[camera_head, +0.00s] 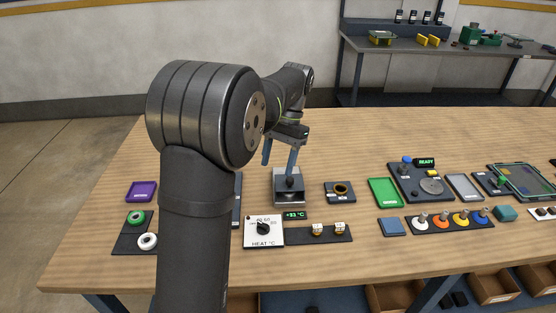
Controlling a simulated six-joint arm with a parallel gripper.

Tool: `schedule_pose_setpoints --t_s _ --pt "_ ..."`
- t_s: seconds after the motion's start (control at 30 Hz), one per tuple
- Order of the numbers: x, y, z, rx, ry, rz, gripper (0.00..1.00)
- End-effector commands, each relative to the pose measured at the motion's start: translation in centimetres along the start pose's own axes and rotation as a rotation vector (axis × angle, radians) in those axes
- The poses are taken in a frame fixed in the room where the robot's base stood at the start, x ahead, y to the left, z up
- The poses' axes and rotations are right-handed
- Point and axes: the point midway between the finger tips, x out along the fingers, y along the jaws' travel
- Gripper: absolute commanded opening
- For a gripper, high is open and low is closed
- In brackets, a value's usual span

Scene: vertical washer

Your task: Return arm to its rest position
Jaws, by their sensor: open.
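My gripper (280,158) shows in the head camera view, above the back of the wooden table (340,135). Its two fingers stand apart and point down. The right finger is over a small grey metal block device (288,198) and overlaps it in the picture; I cannot tell whether they touch. Nothing shows held between the fingers. My arm rises from the front left of the table and bends back and to the right to the gripper. The arm hides part of the table at left.
A white heat dial box (263,231) stands in front of the block. Purple (141,191) and green (384,191) trays, a ring holder (340,191), a panel marked READY (421,181) and a row of coloured knobs (450,221) occupy the table. The table's back is clear.

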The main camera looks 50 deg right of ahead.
Motion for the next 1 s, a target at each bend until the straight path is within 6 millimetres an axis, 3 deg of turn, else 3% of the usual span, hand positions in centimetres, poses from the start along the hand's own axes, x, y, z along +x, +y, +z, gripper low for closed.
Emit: schedule_pose_setpoints --t_s 0.57,0.77,1.0 --pt "0.5 0.0 0.0 0.000 0.000 0.000 0.56" --pt "3.1 0.0 0.1 0.000 -0.003 0.001 0.56" --pt "8.0 0.0 0.0 -0.001 -0.004 0.001 0.56"
